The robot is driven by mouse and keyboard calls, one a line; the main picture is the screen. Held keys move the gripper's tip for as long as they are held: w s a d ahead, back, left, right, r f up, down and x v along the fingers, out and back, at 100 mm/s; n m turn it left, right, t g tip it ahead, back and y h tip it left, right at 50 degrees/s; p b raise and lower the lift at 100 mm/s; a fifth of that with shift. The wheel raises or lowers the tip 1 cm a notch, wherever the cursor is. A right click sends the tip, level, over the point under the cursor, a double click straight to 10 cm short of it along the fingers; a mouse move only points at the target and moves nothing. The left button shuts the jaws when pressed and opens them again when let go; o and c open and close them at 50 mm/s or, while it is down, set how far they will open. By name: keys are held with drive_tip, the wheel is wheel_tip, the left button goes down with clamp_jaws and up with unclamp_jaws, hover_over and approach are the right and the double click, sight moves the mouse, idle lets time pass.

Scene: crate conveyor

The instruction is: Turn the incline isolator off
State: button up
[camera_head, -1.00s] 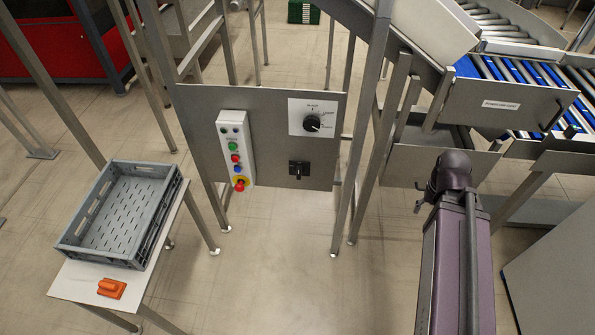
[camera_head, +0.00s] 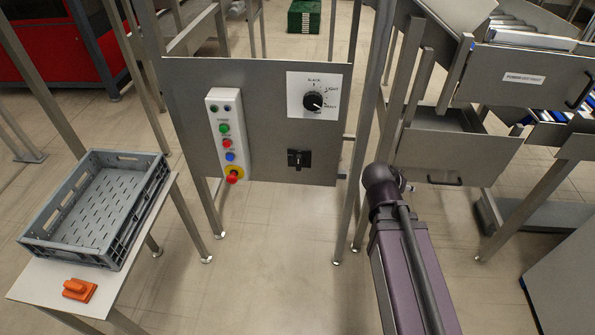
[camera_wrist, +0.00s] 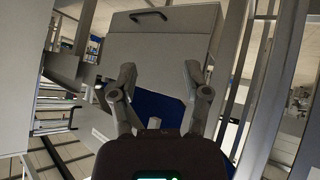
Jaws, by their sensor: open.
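The grey control panel (camera_head: 270,90) stands ahead in the head view. A black rotary switch (camera_head: 298,159) sits low on its right part and is probably the isolator; its label cannot be read. Above it is a large black dial (camera_head: 313,101) on a white plate. To the left is a white button box (camera_head: 227,130) with coloured buttons and a red emergency stop on yellow. My gripper (camera_wrist: 155,85) is open and empty in the wrist view, facing a grey metal box-like part with a handle. The panel does not show clearly there.
A grey crate (camera_head: 35,238) rests on a small table (camera_head: 25,290) at left, beside an orange object (camera_head: 80,290). Metal frame legs flank the panel. Grey bins (camera_head: 450,148) and the conveyor stand at right. The floor before the panel is clear.

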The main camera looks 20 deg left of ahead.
drive_tip(key=w+a+f+t+b, duration=0.1)
drive_tip(key=a+f+t+b, duration=0.25)
drive_tip(key=a+b, duration=0.35)
drive_tip(key=n+t+y+b, duration=0.4)
drive_tip(key=t+y+b, duration=0.2)
drive_tip(key=y+b, duration=0.45)
approach(298, 160)
drive_tip(key=s+h+b, duration=0.2)
drive_tip(key=s, duration=0.1)
drive_tip(key=shift+s+d+r+n+y, duration=0.1)
drive_tip(key=shift+s+d+n+y, duration=0.05)
drive_tip(key=shift+s+n+y, duration=0.15)
drive_tip(key=shift+w, duration=0.1)
drive_tip(key=x, duration=1.3)
drive_tip(key=shift+w+r, duration=0.15)
drive_tip(key=shift+w, duration=0.2)
clamp_jaws()
